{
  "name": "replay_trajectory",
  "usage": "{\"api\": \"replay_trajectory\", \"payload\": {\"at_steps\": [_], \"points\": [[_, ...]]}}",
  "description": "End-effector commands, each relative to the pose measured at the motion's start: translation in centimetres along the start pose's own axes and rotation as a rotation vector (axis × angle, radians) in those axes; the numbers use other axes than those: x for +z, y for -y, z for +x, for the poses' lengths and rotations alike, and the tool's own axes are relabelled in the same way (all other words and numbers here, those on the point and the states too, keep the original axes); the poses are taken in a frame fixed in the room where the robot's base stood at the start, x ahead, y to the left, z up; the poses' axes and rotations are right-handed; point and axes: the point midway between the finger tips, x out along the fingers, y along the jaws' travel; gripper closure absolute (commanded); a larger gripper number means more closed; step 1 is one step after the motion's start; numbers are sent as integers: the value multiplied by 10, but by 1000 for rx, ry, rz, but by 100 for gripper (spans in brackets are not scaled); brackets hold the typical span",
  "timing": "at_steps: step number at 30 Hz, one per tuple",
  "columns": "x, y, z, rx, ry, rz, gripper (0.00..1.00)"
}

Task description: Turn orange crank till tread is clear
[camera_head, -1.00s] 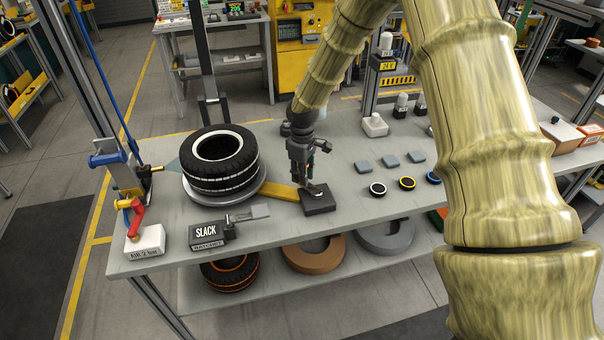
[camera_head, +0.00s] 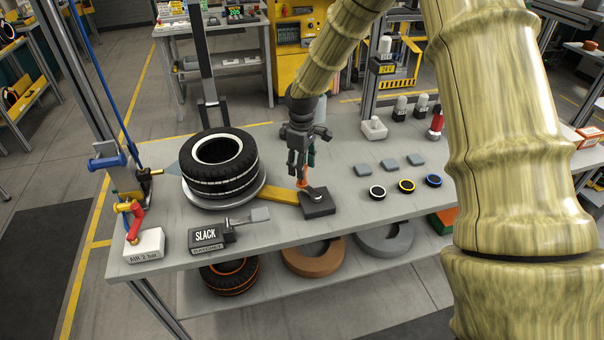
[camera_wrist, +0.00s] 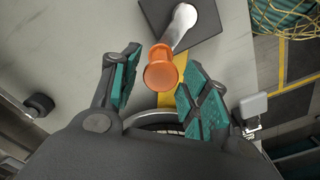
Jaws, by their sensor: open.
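The black tyre (camera_head: 220,160) with white bands lies flat on a round grey plate (camera_head: 203,204) at the left of the bench. A yellow bar (camera_head: 278,194) runs from the plate to a dark block (camera_head: 322,207). On the block is the crank, with a metal arm (camera_wrist: 180,28) and an orange knob (camera_head: 302,183). My gripper (camera_head: 301,176) is open just above the knob. In the wrist view the orange knob (camera_wrist: 162,72) sits between the two spread teal-padded fingers, with gaps on both sides. A box reading SLACK (camera_head: 207,236) stands in front of the tyre.
A red lever (camera_head: 135,222) on a white AIR 2 bar block (camera_head: 145,246) is at the bench's left end. Three grey pads (camera_head: 389,164) and three rings (camera_head: 407,184) lie right of the crank. The bench front right of the block is clear.

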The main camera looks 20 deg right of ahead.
Motion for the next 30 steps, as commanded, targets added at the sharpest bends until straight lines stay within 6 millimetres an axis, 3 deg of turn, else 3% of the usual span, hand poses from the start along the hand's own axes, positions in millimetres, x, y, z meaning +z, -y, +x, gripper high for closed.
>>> {"api": "replay_trajectory", "payload": {"at_steps": [6, 12, 30], "points": [[0, 0, -40, 1, -1, 0, 54], [0, 0, -62, 0, -1, -1, 54], [0, 0, -70, 0, 0, -1, 54]]}}
